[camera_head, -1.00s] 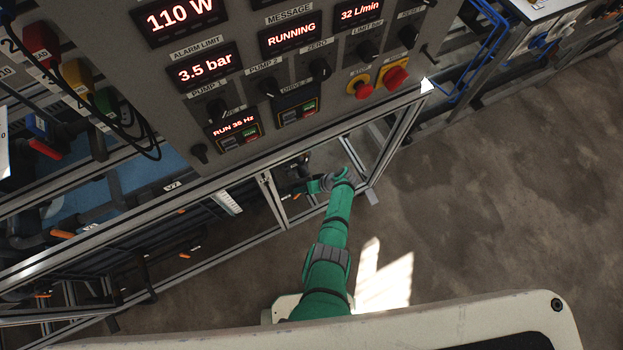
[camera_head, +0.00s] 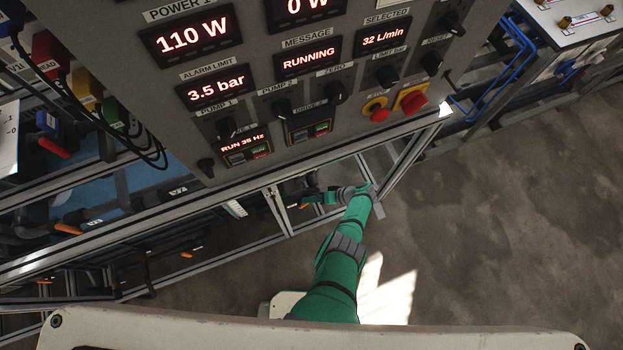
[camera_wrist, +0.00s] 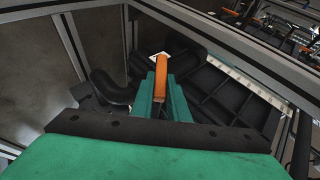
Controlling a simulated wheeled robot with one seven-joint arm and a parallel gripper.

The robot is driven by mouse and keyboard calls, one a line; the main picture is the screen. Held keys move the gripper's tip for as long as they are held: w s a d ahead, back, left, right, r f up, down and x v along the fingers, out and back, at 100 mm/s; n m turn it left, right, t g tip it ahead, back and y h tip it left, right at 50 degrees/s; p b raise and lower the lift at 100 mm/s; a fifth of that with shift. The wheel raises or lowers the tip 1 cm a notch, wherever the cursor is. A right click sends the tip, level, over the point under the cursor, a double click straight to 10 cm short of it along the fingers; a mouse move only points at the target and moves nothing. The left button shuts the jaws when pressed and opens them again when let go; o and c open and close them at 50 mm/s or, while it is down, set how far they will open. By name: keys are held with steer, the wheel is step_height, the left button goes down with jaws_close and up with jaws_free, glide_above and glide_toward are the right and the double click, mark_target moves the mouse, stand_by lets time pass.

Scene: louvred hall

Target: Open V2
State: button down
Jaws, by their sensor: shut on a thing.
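My gripper (camera_head: 312,199) reaches into the lower frame bay under the control panel, at the end of my green arm. In the wrist view its two green fingers (camera_wrist: 161,88) are shut on an orange lever handle (camera_wrist: 161,76), one finger on each side. A pale tag (camera_wrist: 162,55) shows just beyond the handle, mostly hidden, and I cannot read it. Dark pipework (camera_wrist: 185,60) lies behind the handle. The valve body under the lever is hidden, so I cannot tell from these views whether this is V2 or how far it is turned.
The control panel (camera_head: 355,95) overhangs the bay, its displays lit. A metal frame post (camera_head: 277,212) stands left of my gripper, and a curved black pipe (camera_wrist: 110,90) is close by in the wrist view. Other orange-handled levers (camera_head: 67,229) sit further left. Open floor (camera_head: 500,210) lies right.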

steer(key=c, duration=1.8)
jaws_free()
steer(key=shift+a+f, duration=0.1)
steer(key=shift+c, duration=0.2)
steer(key=shift+o, duration=0.6)
steer(key=shift+w, duration=0.1)
steer(key=shift+d, duration=0.2)
steer(key=v, duration=1)
steer(key=shift+r, duration=0.3)
steer(key=shift+c, duration=0.4)
